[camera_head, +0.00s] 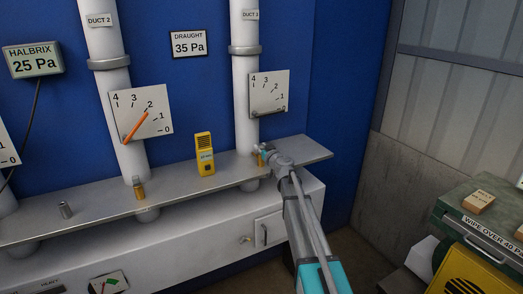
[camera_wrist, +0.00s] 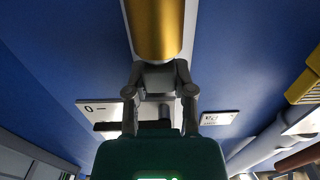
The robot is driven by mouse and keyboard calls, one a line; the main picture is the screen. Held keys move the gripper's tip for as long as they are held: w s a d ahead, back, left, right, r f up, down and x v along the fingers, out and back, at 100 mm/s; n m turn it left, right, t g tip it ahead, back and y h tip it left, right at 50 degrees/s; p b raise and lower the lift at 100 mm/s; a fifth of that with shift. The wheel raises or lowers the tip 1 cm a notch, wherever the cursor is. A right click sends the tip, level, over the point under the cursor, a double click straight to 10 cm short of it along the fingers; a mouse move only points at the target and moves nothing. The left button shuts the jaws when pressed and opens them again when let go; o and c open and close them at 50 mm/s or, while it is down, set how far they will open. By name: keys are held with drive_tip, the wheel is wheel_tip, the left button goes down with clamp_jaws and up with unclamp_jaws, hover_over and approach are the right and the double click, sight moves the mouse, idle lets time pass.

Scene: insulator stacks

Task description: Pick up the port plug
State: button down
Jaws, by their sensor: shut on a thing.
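A small part of this brass plug (camera_head: 261,160) shows next to my gripper in the head view. Its far end is cut off in the wrist view, and I cannot tell whether it touches the shelf. A similar brass plug (camera_head: 139,190) stands upright at the foot of the DUCT 2 pipe.
A green case (camera_head: 480,212) is at the right.

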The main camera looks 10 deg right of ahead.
sight(261, 147)
drive_tip(key=shift+r, duration=0.2)
wheel_tip(261, 147, up, 7)
drive_tip(key=p, duration=0.7)
drive_tip(key=shift+f, duration=0.2)
drive_tip(key=shift+s+r, duration=0.2)
drive_tip(key=shift+r, duration=0.05)
drive_tip(key=v, duration=1.7)
drive_tip(key=shift+s+f, duration=0.2)
drive_tip(key=shift+s, duration=0.1)
